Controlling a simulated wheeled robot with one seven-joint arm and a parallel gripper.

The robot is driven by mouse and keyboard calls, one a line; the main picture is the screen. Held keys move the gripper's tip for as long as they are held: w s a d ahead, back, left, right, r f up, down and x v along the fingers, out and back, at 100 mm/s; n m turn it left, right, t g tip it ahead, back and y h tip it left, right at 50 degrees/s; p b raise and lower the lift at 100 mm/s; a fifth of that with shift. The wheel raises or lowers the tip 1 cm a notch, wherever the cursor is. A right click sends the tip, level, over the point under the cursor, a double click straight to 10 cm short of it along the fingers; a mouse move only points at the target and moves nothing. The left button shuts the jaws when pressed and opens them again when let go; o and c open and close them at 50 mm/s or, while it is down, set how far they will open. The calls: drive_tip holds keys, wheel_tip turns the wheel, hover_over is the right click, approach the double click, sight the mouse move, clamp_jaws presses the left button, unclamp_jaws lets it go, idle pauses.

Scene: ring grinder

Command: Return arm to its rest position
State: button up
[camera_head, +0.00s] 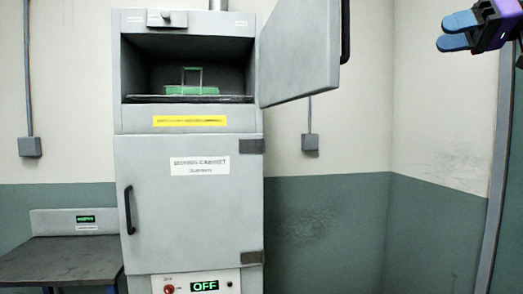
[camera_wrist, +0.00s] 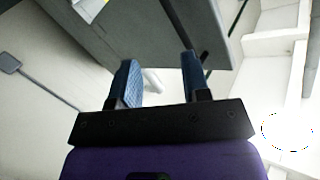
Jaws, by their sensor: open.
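My gripper (camera_head: 457,32) is at the top right corner of the head view, well to the right of the cabinet and clear of it. Its two blue fingers are apart, with nothing between them. In the wrist view my gripper (camera_wrist: 160,82) also shows open and empty, with part of a grey surface beyond the fingertips. The rest of my arm is mostly out of the head view.
A grey drying cabinet (camera_head: 190,225) has its upper door (camera_head: 300,50) swung open to the right. A green item with a handle (camera_head: 191,89) sits on the rack inside. The lower door is shut. A grey side table (camera_head: 60,262) stands at left.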

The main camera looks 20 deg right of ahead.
drive_tip(key=s+a+f+m+g+h, duration=0.1)
drive_tip(key=a+f+g+h, duration=0.1)
drive_tip(key=a+f+h, duration=0.2)
drive_tip(key=s+a+f+m+g+h, duration=0.1)
drive_tip(key=a+f+h, duration=0.3)
drive_tip(key=a+f, duration=0.6)
drive_tip(key=s+a+f+m+g+h, duration=0.2)
drive_tip(key=a+f, duration=0.4)
drive_tip(key=f, duration=1.7)
drive_tip(key=shift+s+a+f+m+g+h, duration=0.25)
drive_tip(key=shift+s+a+m+h, duration=0.2)
drive_tip(key=shift+h, duration=0.45)
drive_tip(key=shift+w, duration=0.15)
